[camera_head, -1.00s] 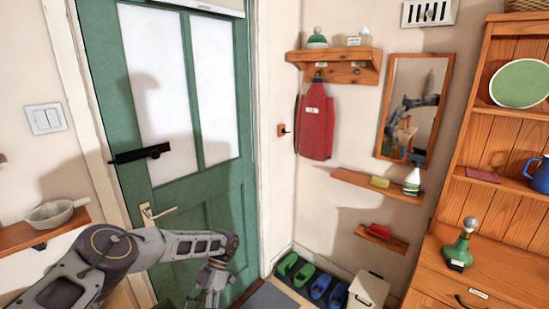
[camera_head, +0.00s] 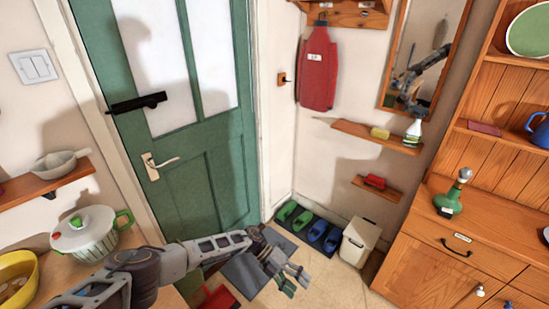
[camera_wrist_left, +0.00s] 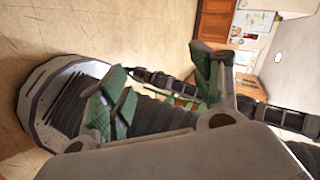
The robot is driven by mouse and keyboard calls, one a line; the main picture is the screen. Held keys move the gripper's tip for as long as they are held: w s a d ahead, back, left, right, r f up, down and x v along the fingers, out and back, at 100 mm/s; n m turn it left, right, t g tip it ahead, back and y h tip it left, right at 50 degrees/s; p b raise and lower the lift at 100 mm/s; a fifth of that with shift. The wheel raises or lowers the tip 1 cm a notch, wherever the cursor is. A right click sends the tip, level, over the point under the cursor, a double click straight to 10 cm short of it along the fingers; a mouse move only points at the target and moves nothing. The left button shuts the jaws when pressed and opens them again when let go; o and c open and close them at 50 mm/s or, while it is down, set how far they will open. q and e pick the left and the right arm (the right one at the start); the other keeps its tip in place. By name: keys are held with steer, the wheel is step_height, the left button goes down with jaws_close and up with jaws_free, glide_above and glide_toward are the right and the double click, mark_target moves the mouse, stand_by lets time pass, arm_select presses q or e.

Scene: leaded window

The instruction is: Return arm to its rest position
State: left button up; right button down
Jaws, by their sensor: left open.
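My left arm reaches in from the bottom left in the head view. Its gripper (camera_head: 289,279) hangs over the floor in front of the door, fingers apart, with nothing seen between them. The left wrist view shows the green-padded fingers of that gripper (camera_wrist_left: 160,95) close up, with pale floor and parts of my own body behind them. My right gripper does not show clearly in any view.
A green door (camera_head: 205,160) with a lever handle stands shut behind the arm. A lidded pot (camera_head: 92,236) and a yellow bowl (camera_head: 16,278) stand at the left. A cream bin (camera_head: 359,241) and shoes (camera_head: 317,231) are by the wall. A wooden dresser (camera_head: 420,255) stands at the right.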

arm_select(q)
steer(key=w+d+f+n+t+h, duration=0.3)
steer(key=w+f+n+t+h, duration=0.3)
steer(key=n+t, duration=0.65)
steer(key=s+a+f+n+t+y, duration=0.4)
steer(key=a+f+n+y, duration=0.5)
steer(key=a+f+n, duration=0.7)
steer(key=s+a+f+n+g+y, duration=0.2)
steer(key=s+a+f, duration=0.3)
steer(key=s+f, duration=0.25)
steer(key=s+a+f+n+g+y, duration=0.1)
steer(key=s+a+f+y, duration=0.2)
steer(key=s+a+f, duration=0.45)
steer(key=s+a+f+n+g, duration=0.1)
steer(key=s+a+f, duration=0.1)
steer(key=s, duration=0.7)
steer(key=s+a+f+n+g+y+b, duration=0.1)
steer(key=s+a+f+n+g, duration=0.1)
steer(key=s, duration=0.7)
steer(key=s+a+f+n+g+y, duration=0.1)
steer(key=s+a, duration=0.3)
steer(key=s, duration=0.5)
steer(key=shift+a+f+n+g, duration=0.2)
steer(key=shift+f+n+g, duration=0.35)
steer(key=shift+n+g, duration=0.2)
